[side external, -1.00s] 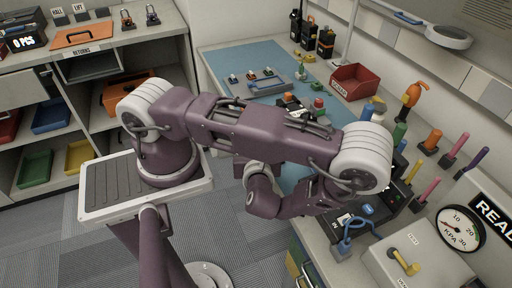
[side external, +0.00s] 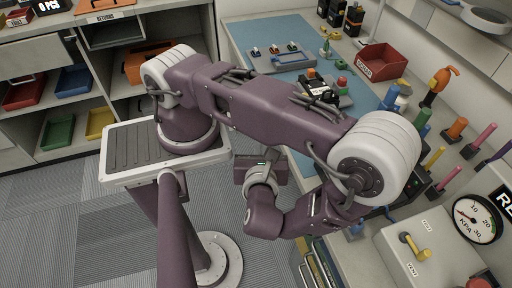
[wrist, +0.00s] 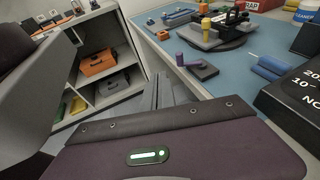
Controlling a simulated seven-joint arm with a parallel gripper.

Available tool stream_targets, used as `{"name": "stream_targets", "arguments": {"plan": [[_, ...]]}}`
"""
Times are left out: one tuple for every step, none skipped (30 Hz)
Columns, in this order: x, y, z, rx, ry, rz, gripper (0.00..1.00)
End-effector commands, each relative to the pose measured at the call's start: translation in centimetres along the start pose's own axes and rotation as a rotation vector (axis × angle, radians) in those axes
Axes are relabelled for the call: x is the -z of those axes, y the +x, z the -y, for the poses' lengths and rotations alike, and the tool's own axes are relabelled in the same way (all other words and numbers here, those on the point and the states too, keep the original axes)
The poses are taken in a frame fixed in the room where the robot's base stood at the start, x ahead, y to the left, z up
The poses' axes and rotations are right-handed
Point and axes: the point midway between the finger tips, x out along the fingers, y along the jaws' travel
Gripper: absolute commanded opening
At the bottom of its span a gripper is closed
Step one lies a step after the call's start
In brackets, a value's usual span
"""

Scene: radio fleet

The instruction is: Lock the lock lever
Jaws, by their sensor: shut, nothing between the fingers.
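A small lever with a purple grip (wrist: 182,58) and grey arm sits on a dark base near the bench edge in the wrist view. Behind it a yellow knob (wrist: 206,24) stands on a grey block beside a black device on a round dark base. No label shows which of these is the lock lever. My gripper (wrist: 160,84) is shut and empty, its fingers pointing at the bench's front edge, short of the purple-gripped lever. In the side view my gripper's body (side external: 262,170) hangs beside the bench's front edge; its fingertips cannot be made out there.
The blue mat (side external: 290,35) covers the bench. A red bin (side external: 380,62) and a tray of small levers (side external: 278,60) stand farther back. A dark box (wrist: 292,100) and blue cylinders (wrist: 272,68) are at the right in the wrist view. Shelves stand left.

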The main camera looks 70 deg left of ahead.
Motion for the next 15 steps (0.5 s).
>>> {"name": "stream_targets", "arguments": {"plan": [[0.1,-0.9,-0.3,0.002,0.001,-0.004,0.00],[0.0,-1.4,-0.5,0.001,0.001,-0.003,0.00],[0.0,-1.9,-0.7,0.001,0.000,-0.002,0.00],[0.0,-2.3,-0.8,0.000,0.000,-0.002,0.00],[0.0,-2.6,-0.9,-0.001,0.001,-0.002,0.00],[0.0,-2.9,-1.1,-0.002,0.002,-0.001,0.00],[-0.1,-3.1,-1.2,-0.003,0.002,0.000,0.00],[-0.1,-3.2,-1.2,-0.004,0.002,0.001,0.00],[-0.1,-3.3,-1.3,-0.004,0.002,0.001,0.00],[-0.1,-3.4,-1.3,-0.004,0.002,0.001,0.00],[-0.1,-3.4,-1.3,-0.005,0.003,0.001,0.00],[-0.1,-3.4,-1.4,-0.005,0.003,0.001,0.00],[-0.1,-3.4,-1.4,-0.005,0.003,0.001,0.00],[-0.1,-3.4,-1.4,-0.005,0.003,0.002,0.00],[-0.1,-3.4,-1.4,-0.005,0.003,0.002,0.00]]}}
